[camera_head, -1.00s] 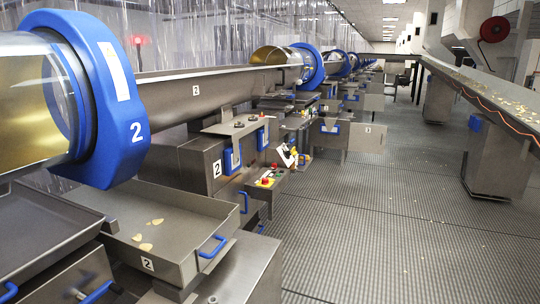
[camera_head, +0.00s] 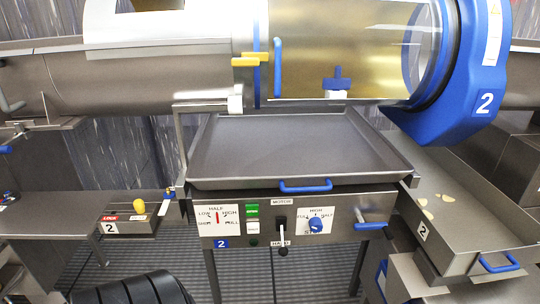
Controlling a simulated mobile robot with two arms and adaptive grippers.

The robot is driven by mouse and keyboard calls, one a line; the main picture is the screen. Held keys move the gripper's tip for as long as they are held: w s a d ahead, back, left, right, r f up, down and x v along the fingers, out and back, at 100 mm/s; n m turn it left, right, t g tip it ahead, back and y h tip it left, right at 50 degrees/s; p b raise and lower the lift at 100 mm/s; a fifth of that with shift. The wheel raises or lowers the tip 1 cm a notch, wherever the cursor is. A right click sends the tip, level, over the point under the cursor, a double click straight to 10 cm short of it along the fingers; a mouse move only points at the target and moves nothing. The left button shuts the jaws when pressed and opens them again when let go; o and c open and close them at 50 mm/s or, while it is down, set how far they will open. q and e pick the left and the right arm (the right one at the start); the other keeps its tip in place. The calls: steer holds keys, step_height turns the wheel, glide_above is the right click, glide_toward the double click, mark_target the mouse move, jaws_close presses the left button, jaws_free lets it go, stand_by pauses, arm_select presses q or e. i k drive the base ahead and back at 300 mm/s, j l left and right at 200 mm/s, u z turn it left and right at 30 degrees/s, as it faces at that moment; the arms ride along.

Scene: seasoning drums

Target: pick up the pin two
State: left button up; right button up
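A machine marked 2 fills the view, and I cannot tell for sure which part is pin two. A blue ring (camera_head: 455,110) marked 2 closes the drum's right end. Neither gripper shows in the view.
An empty metal tray (camera_head: 290,160) with a blue handle sits under the drum. Below it is a control panel (camera_head: 285,219) with a lever and a blue dial. A side tray (camera_head: 470,205) with several chips stands right. A box with a yellow knob (camera_head: 138,205) stands left.

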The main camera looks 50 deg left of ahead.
mark_target(140, 205)
steer(key=u, duration=1.45)
